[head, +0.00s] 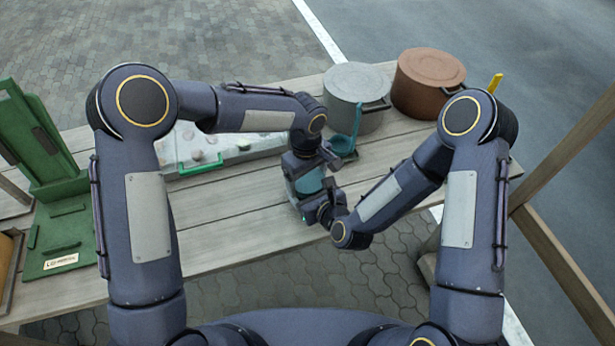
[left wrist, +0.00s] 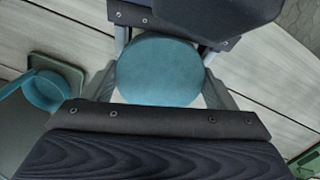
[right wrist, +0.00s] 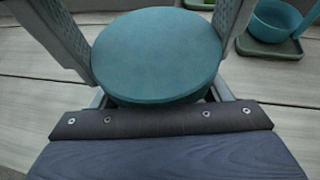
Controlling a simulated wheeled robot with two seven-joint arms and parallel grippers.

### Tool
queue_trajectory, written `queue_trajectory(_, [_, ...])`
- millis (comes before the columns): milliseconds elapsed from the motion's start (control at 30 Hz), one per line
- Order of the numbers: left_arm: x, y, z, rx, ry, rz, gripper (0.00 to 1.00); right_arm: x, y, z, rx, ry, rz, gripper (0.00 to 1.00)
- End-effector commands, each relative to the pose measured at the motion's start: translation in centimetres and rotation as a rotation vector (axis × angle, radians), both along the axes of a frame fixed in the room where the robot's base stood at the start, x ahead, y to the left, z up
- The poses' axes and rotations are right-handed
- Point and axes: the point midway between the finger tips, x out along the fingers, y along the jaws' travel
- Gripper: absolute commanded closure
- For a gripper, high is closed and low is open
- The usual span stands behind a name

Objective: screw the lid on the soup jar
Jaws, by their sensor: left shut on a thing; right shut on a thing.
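The round teal lid (left wrist: 158,70) lies flat on top of the soup jar, which it almost wholly hides; it also fills the upper middle of the right wrist view (right wrist: 157,55). In the head view, teal (head: 309,182) shows between my two grippers at the table's front part. My left gripper (head: 302,180) is shut with its fingers on either side of the lid. My right gripper (head: 322,205) is shut lower down, on the jar beneath the lid. Whether the lid's thread is engaged cannot be seen.
A teal ladle (head: 346,143) rests on a small green tray behind the grippers. A grey pot (head: 352,98) and brown pot (head: 425,82) stand at the back right. A pale board with a green handle (head: 200,165) and a green stand (head: 50,190) are on the left. The front planks are clear.

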Motion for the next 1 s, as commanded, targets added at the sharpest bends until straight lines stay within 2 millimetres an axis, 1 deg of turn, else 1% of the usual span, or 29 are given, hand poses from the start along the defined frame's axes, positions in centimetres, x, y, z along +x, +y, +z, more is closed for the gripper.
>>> queue_trajectory(100, [0.02, 0.01, 0.02, -0.004, -0.004, -0.147, 0.48, -0.03, -0.05, -0.11, -0.001, 0.003, 0.000, 0.93])
queue_trajectory(200, [0.01, 0.00, 0.02, -0.008, -0.007, -0.240, 0.48, -0.03, -0.05, -0.11, -0.001, 0.003, 0.000, 0.93])
queue_trajectory(467, [0.02, 0.01, 0.03, -0.008, -0.007, -0.261, 0.48, -0.03, -0.05, -0.11, -0.001, 0.003, 0.000, 0.93])
queue_trajectory(500, [0.02, 0.01, 0.04, -0.008, -0.007, -0.261, 0.20, -0.03, -0.05, -0.11, -0.001, 0.003, 0.000, 0.93])
queue_trajectory(633, [0.02, 0.01, 0.03, -0.008, -0.007, -0.259, 0.03, -0.04, -0.06, -0.10, -0.001, 0.003, 0.000, 0.93])
queue_trajectory(667, [0.02, 0.01, 0.03, -0.008, -0.007, -0.259, 0.00, -0.04, -0.06, -0.10, -0.001, 0.003, 0.000, 0.93])
queue_trajectory(867, [0.02, 0.01, 0.03, -0.009, -0.006, -0.258, 0.00, -0.04, -0.06, -0.10, -0.001, 0.003, 0.000, 0.93])
queue_trajectory(1000, [0.10, 0.00, 0.74, -0.008, -0.009, -0.257, 0.00, -0.04, -0.06, -0.10, -0.001, 0.003, 0.000, 0.93])
